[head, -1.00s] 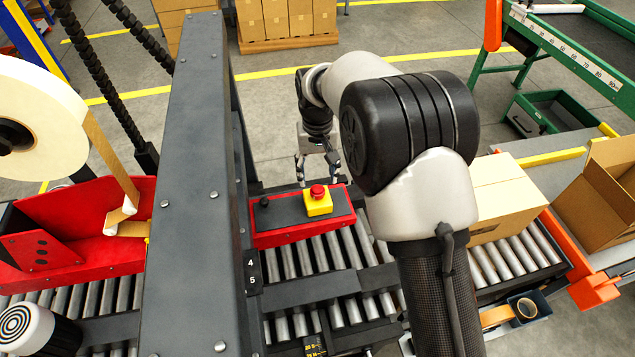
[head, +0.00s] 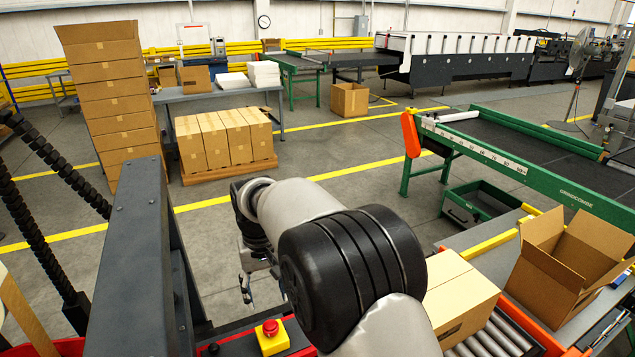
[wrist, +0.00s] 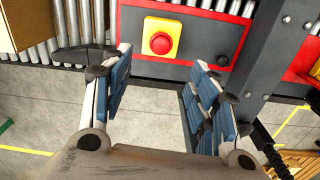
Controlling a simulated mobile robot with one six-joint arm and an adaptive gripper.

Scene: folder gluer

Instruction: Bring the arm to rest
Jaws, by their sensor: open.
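My gripper (head: 247,289) is left of my arm's big black joint in the head view, above and beyond the red control panel. In the wrist view my gripper (wrist: 156,85) is open, with its blue-padded fingers wide apart and nothing between them. The red emergency button on its yellow box (wrist: 160,40) shows past the fingertips, apart from them. The same yellow box (head: 272,340) is at the bottom of the head view.
A dark upright machine frame (head: 130,260) stands left of my arm. A closed carton (head: 460,295) sits on rollers to the right, with an open carton (head: 570,265) beyond. Boxes on a pallet (head: 225,175) stand farther back. Clear floor lies between.

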